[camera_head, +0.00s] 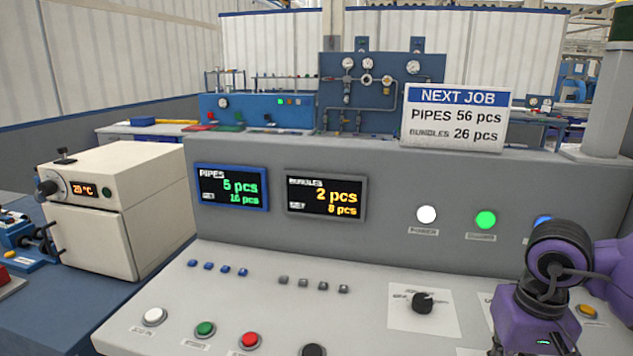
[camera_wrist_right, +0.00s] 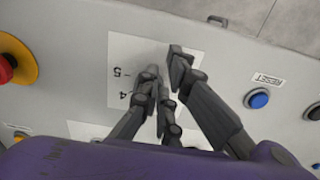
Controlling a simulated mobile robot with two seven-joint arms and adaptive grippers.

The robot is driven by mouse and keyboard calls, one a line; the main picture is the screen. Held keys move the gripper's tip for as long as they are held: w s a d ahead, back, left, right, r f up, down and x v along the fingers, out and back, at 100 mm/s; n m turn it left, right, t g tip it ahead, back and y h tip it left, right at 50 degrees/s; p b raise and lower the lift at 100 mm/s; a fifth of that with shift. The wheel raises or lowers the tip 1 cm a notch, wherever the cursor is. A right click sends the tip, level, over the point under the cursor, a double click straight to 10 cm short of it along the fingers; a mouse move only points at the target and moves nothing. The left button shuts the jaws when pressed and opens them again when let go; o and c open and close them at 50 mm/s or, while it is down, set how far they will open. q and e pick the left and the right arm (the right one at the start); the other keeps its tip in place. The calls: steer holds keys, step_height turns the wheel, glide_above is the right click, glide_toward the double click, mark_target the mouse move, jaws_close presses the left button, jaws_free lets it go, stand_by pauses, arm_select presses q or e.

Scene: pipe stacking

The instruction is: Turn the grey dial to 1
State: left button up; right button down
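In the right wrist view a white dial label (camera_wrist_right: 122,72) with the marks 5 and 4 lies on the panel under my right gripper (camera_wrist_right: 166,68). The fingers are partly closed, with a narrow gap between the tips. The grey dial is mostly hidden among the dark fingers, so its pointer and setting cannot be read. In the head view my purple right wrist (camera_head: 540,310) covers that dial and most of its label; the fingertips are out of sight there. My left gripper is in neither view.
A black knob (camera_head: 422,303) on another white label sits left of my right wrist. A blue reset button (camera_wrist_right: 258,99) and a red emergency stop (camera_wrist_right: 8,68) flank the dial label. A white button (camera_head: 153,316), a green button (camera_head: 205,329) and a red button (camera_head: 250,341) line the panel's front left.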

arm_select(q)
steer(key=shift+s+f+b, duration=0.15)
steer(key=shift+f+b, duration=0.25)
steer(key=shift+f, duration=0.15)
arm_select(e)
steer(key=shift+s+d+f, duration=0.25)
steer(key=shift+d+f, duration=0.05)
steer(key=shift+d, duration=0.3)
steer(key=shift+s+d+f, duration=0.2)
steer(key=shift+d+f, duration=0.05)
steer(key=shift+d, duration=0.45)
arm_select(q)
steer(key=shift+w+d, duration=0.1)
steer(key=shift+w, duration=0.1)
arm_select(e)
steer(key=shift+s, duration=0.25)
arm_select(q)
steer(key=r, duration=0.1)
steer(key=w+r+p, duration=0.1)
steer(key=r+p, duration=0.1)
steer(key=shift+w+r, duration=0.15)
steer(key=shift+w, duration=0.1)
arm_select(e)
step_height(320, 180, up, 6)
steer(key=shift+w+r, duration=0.15)
steer(key=shift+r, duration=0.05)
arm_select(q)
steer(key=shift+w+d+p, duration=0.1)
steer(key=shift+p, duration=0.2)
